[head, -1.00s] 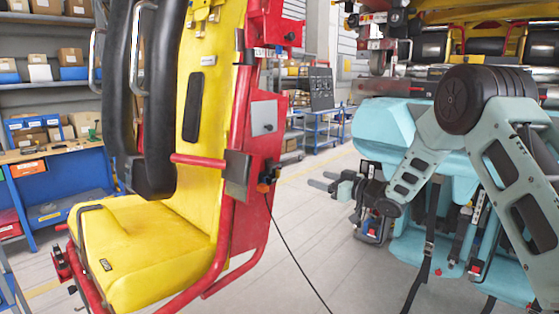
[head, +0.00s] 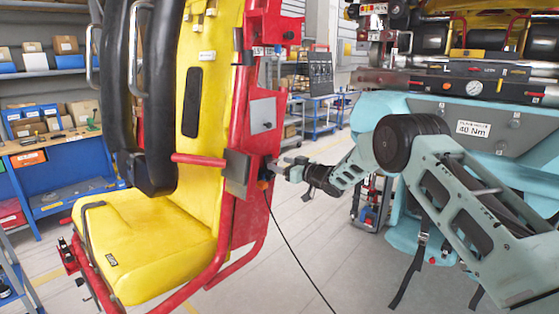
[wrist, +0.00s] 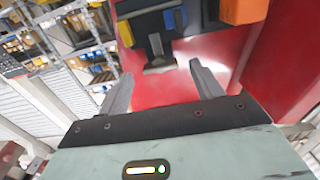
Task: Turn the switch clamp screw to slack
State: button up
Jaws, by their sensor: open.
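In the wrist view, a small grey wing-shaped piece (wrist: 159,65), which looks like the clamp screw, stands out from the red panel (wrist: 175,88). It sits below a dark switch block (wrist: 150,22) with blue and yellow parts. My gripper (wrist: 160,84) is open, with one finger to each side of that piece in the picture and the piece just beyond the tips; I see no contact. In the head view my gripper (head: 281,165) is at the right edge of the red seat frame (head: 262,95), and the switch is mostly hidden there.
An orange box (wrist: 242,10) is close at the upper right of the wrist view. The yellow seat (head: 150,240) is on the left, and a black cable (head: 295,255) hangs to the floor. A turquoise body (head: 460,105) stands behind my arm. Floor between is clear.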

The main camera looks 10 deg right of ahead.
jog(key=shift+w+a, duration=0.45)
jog(key=shift+w, duration=0.15)
jog(key=c, duration=1)
